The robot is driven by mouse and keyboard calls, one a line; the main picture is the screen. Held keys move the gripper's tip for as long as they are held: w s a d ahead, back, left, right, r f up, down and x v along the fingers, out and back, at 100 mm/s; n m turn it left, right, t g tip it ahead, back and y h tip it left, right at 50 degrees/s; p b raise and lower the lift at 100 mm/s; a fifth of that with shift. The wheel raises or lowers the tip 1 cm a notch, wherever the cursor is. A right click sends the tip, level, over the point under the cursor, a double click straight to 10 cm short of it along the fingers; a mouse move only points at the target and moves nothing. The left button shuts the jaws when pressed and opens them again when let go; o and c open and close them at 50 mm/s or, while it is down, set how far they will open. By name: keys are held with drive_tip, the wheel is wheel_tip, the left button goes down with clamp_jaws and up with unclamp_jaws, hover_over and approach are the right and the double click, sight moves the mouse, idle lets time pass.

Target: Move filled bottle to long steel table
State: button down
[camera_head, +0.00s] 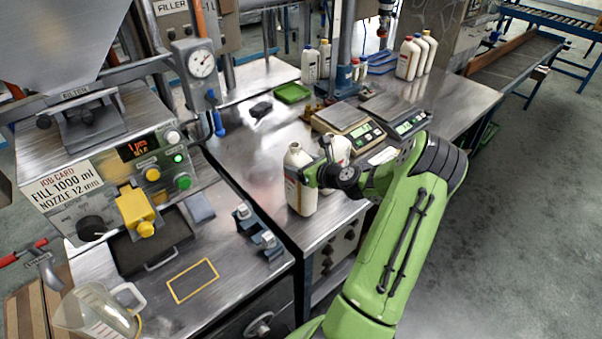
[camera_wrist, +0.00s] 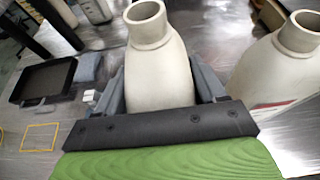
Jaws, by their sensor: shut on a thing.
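A white open-necked bottle (camera_head: 299,182) with a label stands upright at the near end of the long steel table (camera_head: 268,160). In the wrist view the bottle (camera_wrist: 158,70) sits between the two fingers of my gripper (camera_wrist: 160,95), which is shut on it. In the head view my gripper (camera_head: 318,172) reaches the bottle from the right. Whether the bottle's base touches the table is hard to tell. A second white bottle (camera_head: 338,148) stands just behind it; it shows at the right in the wrist view (camera_wrist: 275,65). The liquid inside is not visible.
The filler bench (camera_head: 215,245) with a yellow square outline (camera_head: 193,280) is at left, with a beaker (camera_head: 98,312) at its front. Two scales (camera_head: 342,118), a green tray (camera_head: 292,93) and several white bottles (camera_head: 408,58) stand farther back on the long table.

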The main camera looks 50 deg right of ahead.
drive_tip(key=shift+w+f, duration=0.1)
drive_tip(key=shift+f, duration=0.8)
drive_tip(key=shift+c, duration=0.5)
unclamp_jaws()
drive_tip(key=shift+f, duration=0.1)
